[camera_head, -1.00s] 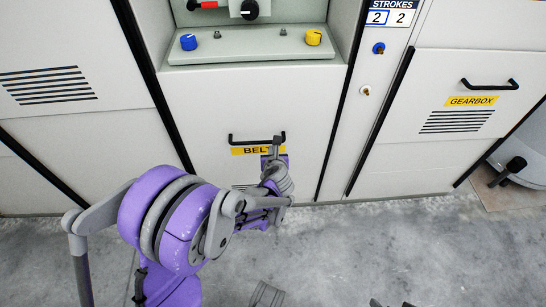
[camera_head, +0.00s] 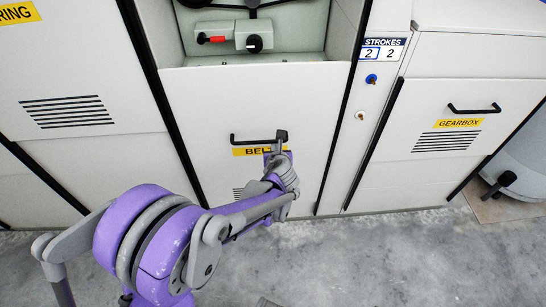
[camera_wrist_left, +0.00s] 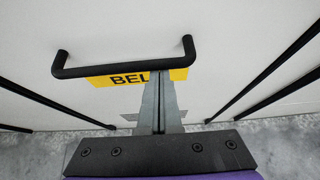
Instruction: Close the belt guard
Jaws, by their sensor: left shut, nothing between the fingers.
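The belt guard (camera_head: 205,110) is a pale upright panel with a black bar handle (camera_head: 248,136) and a yellow label beginning "BEL". An opening shows above its top edge. My left gripper (camera_head: 281,139) is at the right part of the handle, shut and empty. The left wrist view shows the gripper's fingers together (camera_wrist_left: 161,78) over the label (camera_wrist_left: 112,79), tips just below the handle bar (camera_wrist_left: 115,64). I cannot tell whether they touch it. The gripper hides the label's end. My right gripper is not in view.
Inside the opening are a red-tipped lever (camera_head: 212,39) and a black knob (camera_head: 254,43). To the right are a strokes counter (camera_head: 383,49), a blue button (camera_head: 371,79) and the gearbox panel (camera_head: 400,140). Grey floor (camera_head: 400,250) in front is clear.

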